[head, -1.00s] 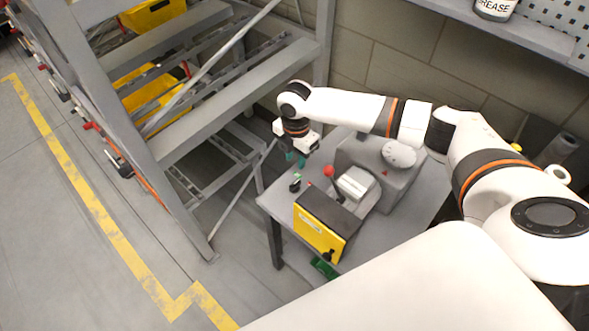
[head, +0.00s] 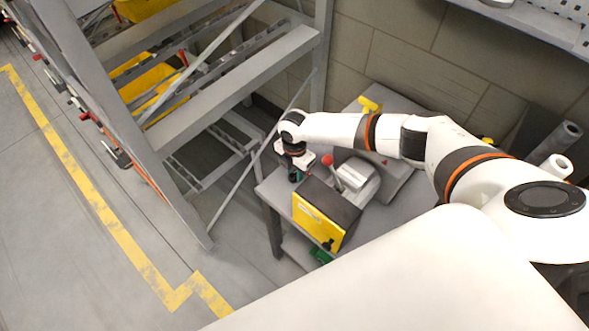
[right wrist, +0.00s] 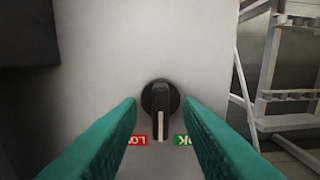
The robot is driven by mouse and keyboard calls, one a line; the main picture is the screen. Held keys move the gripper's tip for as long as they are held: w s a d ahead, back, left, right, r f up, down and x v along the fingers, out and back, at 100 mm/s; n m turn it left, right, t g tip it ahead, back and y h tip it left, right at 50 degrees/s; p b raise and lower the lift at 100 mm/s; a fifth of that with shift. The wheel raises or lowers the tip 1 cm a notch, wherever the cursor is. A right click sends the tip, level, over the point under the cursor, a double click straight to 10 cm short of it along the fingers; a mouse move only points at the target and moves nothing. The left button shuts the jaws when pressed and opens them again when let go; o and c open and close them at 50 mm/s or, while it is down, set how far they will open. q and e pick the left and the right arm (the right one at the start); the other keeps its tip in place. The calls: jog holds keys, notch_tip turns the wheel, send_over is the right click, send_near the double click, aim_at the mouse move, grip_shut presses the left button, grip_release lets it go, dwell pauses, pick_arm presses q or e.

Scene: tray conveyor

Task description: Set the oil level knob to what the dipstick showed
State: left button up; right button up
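The oil level knob (right wrist: 160,94) is black and round with a white line on its raised bar. In the right wrist view its line points down, between a red label (right wrist: 137,140), partly covered and apparently LOW, and a green OK label (right wrist: 181,140). My right gripper (right wrist: 160,108) is open, its green fingers on either side of the knob with gaps showing. In the head view the right gripper (head: 295,174) is low over the table's left corner and hides the knob. No reading on a dipstick can be made out. My left gripper is not in view.
A box with a yellow front (head: 318,222) and a red-ball lever (head: 328,160) stand close right of the gripper. A yellow handle (head: 370,105) shows behind my arm. A grey rack (head: 230,85) stands left of the table (head: 268,188).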

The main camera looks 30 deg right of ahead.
jog(key=shift+f, duration=0.1)
jog(key=shift+c, duration=0.5)
grip_shut()
jog(key=shift+m, duration=0.3)
jog(key=m+p, duration=0.2)
jog(key=m, duration=0.1)
jog(key=shift+s, duration=0.1)
jog(key=m+p, duration=0.2)
jog(key=m, duration=0.3)
jog(key=shift+m, duration=0.3)
jog(key=shift+o, duration=0.5)
grip_release()
